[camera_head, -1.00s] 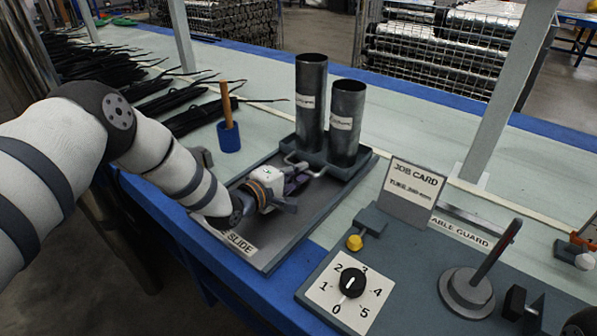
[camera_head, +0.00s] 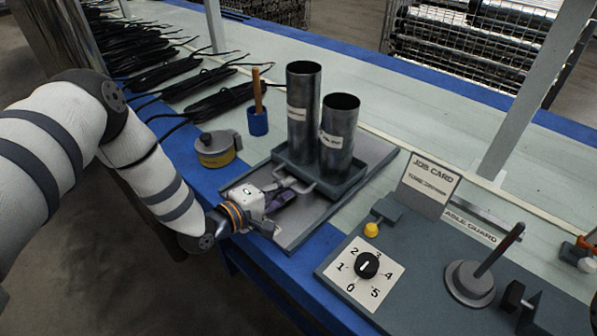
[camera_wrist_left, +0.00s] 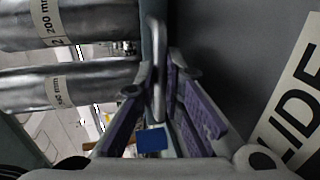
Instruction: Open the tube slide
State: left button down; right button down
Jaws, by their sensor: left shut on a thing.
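The tube slide is a dark tray (camera_head: 350,185) holding two upright grey metal tubes, a taller one (camera_head: 303,105) and a shorter one (camera_head: 338,135). It sits on a flat grey base plate (camera_head: 378,152), with bare plate showing behind it. A light bar handle (camera_head: 308,188) is on its front side. My left gripper (camera_head: 287,190) is shut on this handle, which also shows between the purple finger pads in the left wrist view (camera_wrist_left: 158,65). The "SLIDE" label (camera_wrist_left: 300,100) shows in the wrist view; my arm hides it in the head view. My right gripper is not in view.
A yellow and grey round case (camera_head: 216,150) and a blue holder with a wooden handle (camera_head: 258,122) stand left of the plate. A dial panel (camera_head: 365,268), job card (camera_head: 430,187) and spindle (camera_head: 470,282) are at right. Black cable bundles (camera_head: 215,105) lie behind.

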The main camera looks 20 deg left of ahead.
pick_arm(q)
jog(key=shift+f+p+v, duration=0.25)
jog(key=shift+v, duration=0.85)
jog(key=shift+f+p+v, duration=0.2)
jog(key=shift+v, duration=0.9)
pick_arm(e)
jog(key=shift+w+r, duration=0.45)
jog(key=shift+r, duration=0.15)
pick_arm(q)
jog(key=shift+s, duration=0.1)
jog(key=c, duration=2)
grip_release()
jog(key=shift+o, duration=0.2)
jog(key=v, duration=1.2)
